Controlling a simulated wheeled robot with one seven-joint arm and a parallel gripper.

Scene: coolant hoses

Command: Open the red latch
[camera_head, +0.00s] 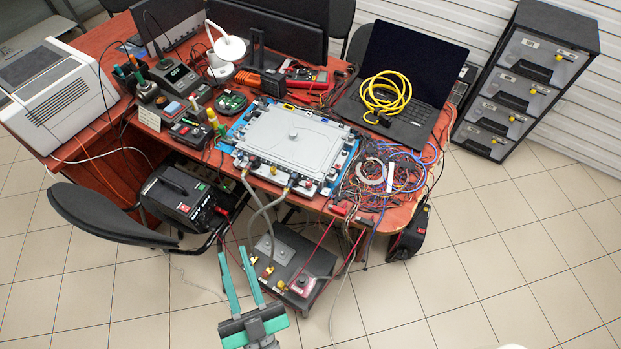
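My gripper (233,252) shows at the bottom, left of centre. Its two teal fingers point up the picture with a gap between them, and nothing shows between them. A flat grey unit with a blue edge (292,137) lies on the table, with a row of small fittings along its front. Small red parts (308,184) show on that front, but they are too small to tell whether one is the latch or how it stands. Grey hoses (262,208) run from the front down to a dark box (290,262), which has brass fittings and a reddish block (301,286) on it.
The red-brown table (425,203) is crowded with tangled wires (380,175), a laptop (412,70) with a yellow cable coil (386,93), and instruments. A black chair (105,215) stands at left. A drawer cabinet (527,75) stands at right. The tiled floor at lower right is clear.

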